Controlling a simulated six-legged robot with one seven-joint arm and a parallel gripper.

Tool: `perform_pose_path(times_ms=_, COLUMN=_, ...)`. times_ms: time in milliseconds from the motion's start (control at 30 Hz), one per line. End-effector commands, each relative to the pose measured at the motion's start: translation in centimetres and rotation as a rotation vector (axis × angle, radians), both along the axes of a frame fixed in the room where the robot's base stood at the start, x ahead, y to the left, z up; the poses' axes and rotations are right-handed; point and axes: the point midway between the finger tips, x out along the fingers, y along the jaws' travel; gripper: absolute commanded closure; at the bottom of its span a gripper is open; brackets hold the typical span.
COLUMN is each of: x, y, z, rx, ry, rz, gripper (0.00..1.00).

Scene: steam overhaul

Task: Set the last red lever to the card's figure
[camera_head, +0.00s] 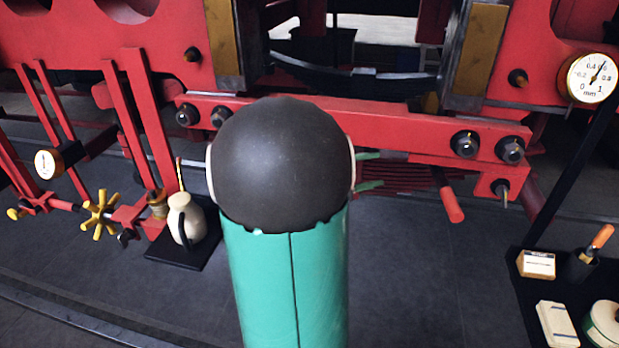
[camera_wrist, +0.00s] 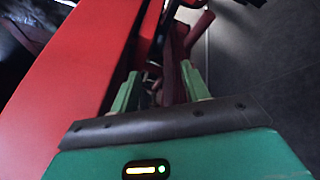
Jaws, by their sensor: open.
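A red lever (camera_head: 450,204) hangs down at a slant under the right end of the red beam, with its grip end lowest. Its likely grip shows at the top of the wrist view (camera_wrist: 198,24). My gripper (camera_head: 376,170) is open beside my dark arm joint, left of the lever and apart from it. In the wrist view my two green fingers (camera_wrist: 160,88) stand apart, with dark reddish bars beyond them. A white card (camera_head: 537,263) stands on the black stand at right; its figure is too small to read.
The red beam (camera_head: 410,132) with dark bolts runs close above my gripper; it also fills the left of the wrist view (camera_wrist: 60,75). A cream jug (camera_head: 187,218) and yellow handwheel (camera_head: 100,214) are at left. A brush pot (camera_head: 580,265) shares the stand. Floor is clear at centre right.

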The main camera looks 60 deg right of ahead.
Motion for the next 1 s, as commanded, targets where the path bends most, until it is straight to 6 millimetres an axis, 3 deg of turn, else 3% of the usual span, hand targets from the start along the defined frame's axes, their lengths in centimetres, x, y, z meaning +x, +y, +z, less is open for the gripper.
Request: perform_pose_path(times_ms=1000, x=9.3, y=8.3, z=0.0, rx=0.000, ry=0.000, rz=0.009, gripper=0.54)
